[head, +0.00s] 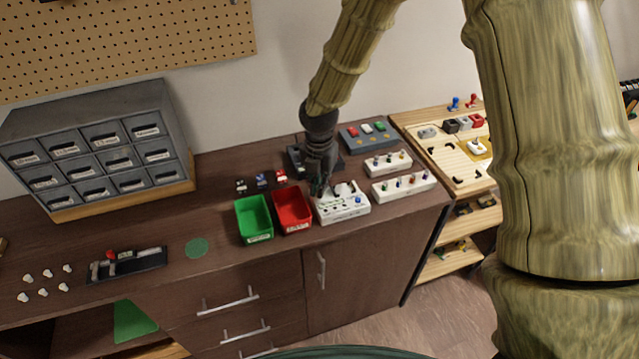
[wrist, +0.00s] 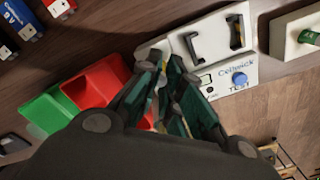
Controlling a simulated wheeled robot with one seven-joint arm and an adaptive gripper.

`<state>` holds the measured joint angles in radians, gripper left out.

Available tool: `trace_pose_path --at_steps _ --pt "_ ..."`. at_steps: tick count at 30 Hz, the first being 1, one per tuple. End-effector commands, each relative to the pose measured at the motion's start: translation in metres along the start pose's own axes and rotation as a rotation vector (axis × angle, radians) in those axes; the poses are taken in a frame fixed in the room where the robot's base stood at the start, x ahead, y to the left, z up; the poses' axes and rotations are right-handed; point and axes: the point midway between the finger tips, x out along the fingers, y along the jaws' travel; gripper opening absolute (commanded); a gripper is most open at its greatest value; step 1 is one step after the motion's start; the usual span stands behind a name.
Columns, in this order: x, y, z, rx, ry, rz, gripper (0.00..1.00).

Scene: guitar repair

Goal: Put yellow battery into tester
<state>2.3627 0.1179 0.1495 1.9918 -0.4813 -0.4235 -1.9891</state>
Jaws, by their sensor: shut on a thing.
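The tester is a white box (head: 342,212) with a blue button, right of the red bin. In the wrist view the tester (wrist: 247,68) reads "Cellwick TEST" and has a cradle with two dark upright clips, which looks empty. My gripper (head: 318,188) is over the tester's left side, near the red bin. In the wrist view my gripper (wrist: 170,105) is shut with a yellow sliver between its dark green fingers. This is likely the yellow battery (wrist: 161,112), mostly hidden by the fingers. I cannot tell its exact tilt or height above the tester.
A red bin (head: 291,226) and a green bin (head: 254,235) stand left of the tester. Small blue (head: 262,181), red (head: 281,177) and dark (head: 241,186) batteries stand behind them. White blocks (head: 404,187) with pegs stand to the right.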

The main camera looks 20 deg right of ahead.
Motion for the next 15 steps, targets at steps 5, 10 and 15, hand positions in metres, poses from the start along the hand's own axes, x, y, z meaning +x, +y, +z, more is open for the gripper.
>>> trace_pose_path --at_steps 5,10,15 --pt "0.0038 -0.0001 -0.0001 0.0 0.0 0.0 0.0" --pt "0.0049 -0.0001 -0.0001 0.0 0.0 0.0 0.0" --pt "0.0048 0.0 -0.0001 0.0 0.0 0.0 0.0"
